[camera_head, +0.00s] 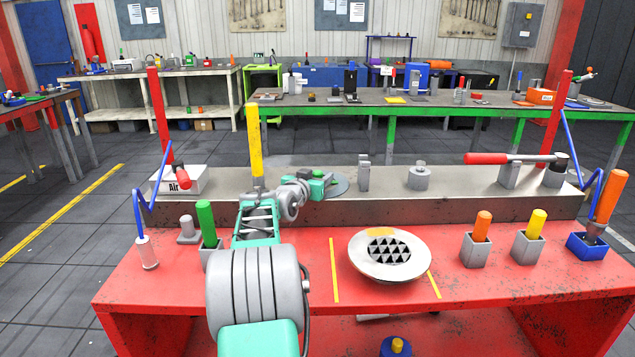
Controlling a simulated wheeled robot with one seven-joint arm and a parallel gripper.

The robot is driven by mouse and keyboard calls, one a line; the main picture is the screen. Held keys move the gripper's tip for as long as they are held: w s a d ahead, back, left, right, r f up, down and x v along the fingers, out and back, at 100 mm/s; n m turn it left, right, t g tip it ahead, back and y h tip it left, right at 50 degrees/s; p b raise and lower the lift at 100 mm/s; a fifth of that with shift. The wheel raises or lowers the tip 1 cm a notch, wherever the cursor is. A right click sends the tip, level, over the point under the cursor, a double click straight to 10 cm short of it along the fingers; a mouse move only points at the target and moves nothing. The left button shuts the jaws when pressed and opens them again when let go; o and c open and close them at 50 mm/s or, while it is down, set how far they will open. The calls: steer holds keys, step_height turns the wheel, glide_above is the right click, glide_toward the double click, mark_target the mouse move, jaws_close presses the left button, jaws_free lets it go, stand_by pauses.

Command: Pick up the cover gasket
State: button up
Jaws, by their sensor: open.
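A thin, flat grey disc (340,187), which may be the cover gasket, lies on the grey raised beam. My gripper (328,182) is over the disc's left part and hides some of it. It is open; its fingers are small here, and I cannot tell whether they touch the disc. My arm reaches forward from the bottom of the view, left of centre. A round pale plate (364,259) with a dark triangular grid in its middle sits on the red bench, nearer to me.
The grey beam (430,205) runs along the back of the red bench (480,300). On the beam stand grey fittings (419,178) and a red-handled tool (487,159). Holders with coloured handles (477,242) stand at right, a green-handled one (206,225) at left.

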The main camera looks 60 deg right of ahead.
steer(key=shift+c, duration=0.5)
jaws_close()
